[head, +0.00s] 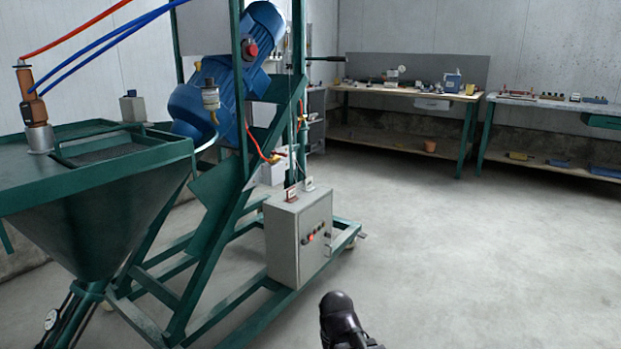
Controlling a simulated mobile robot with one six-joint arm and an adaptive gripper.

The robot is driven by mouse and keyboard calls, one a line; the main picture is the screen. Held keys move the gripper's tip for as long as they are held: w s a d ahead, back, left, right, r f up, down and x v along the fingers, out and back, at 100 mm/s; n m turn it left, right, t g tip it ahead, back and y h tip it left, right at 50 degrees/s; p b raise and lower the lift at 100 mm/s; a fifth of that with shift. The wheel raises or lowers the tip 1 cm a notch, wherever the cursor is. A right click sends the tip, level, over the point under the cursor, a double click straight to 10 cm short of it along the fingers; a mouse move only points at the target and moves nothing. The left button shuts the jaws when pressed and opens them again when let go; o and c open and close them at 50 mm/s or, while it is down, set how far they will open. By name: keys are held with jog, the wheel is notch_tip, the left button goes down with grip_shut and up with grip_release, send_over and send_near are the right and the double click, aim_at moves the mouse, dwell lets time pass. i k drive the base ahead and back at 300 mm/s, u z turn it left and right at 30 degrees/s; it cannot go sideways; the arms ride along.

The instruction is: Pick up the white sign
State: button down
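I cannot make out a clear white sign in the head view. Two small upright pieces stand on top of the grey control box (299,238): a reddish-and-pale one (291,193) and a pale one (309,184). They are too small to tell what they are. A dark, rounded part of my own arm shows at the bottom centre, in front of the control box and apart from it. No gripper fingers can be made out.
A green machine frame (215,215) with a hopper (95,225) and a blue motor (215,95) fills the left. A workbench (400,91) with tools stands at the back, another bench (545,103) at the right. The grey floor (480,260) between is clear.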

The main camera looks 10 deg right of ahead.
aim_at(309, 182)
jog(key=k, duration=1.35)
jog(key=z, duration=0.4)
jog(key=i, duration=1.7)
jog(key=u, duration=0.4)
